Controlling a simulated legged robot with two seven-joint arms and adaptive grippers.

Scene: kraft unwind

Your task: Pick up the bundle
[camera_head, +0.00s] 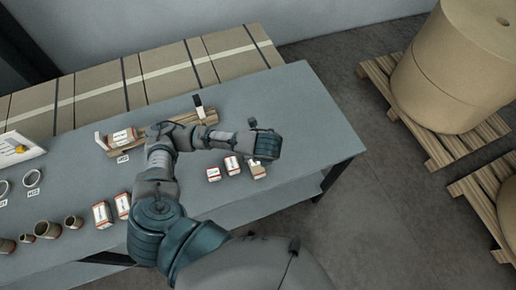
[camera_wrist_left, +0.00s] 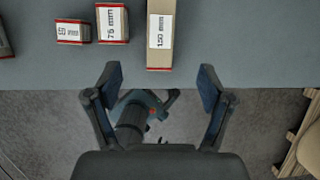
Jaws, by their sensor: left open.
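Three brown packs with red ends and white labels stand on the grey table. The left wrist view shows a small "60 mm" pack (camera_wrist_left: 73,31), a "76 mm" pack (camera_wrist_left: 112,22) and a longer "150 mm" pack (camera_wrist_left: 160,35). Packs also show in the head view: left (camera_head: 213,174), middle (camera_head: 232,165) and right (camera_head: 257,171). I cannot tell which thing is the bundle. My left gripper (camera_wrist_left: 159,72) is open and empty, its fingers spread below the "150 mm" pack in the wrist picture. In the head view its hand (camera_head: 266,146) hides its fingertips. My right gripper is not in view.
The table (camera_head: 310,120) is bare at its right end. More packs (camera_head: 102,215) and brown cores (camera_head: 73,222) lie at left. A large paper roll (camera_head: 450,75) stands on a pallet (camera_head: 437,150) at right.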

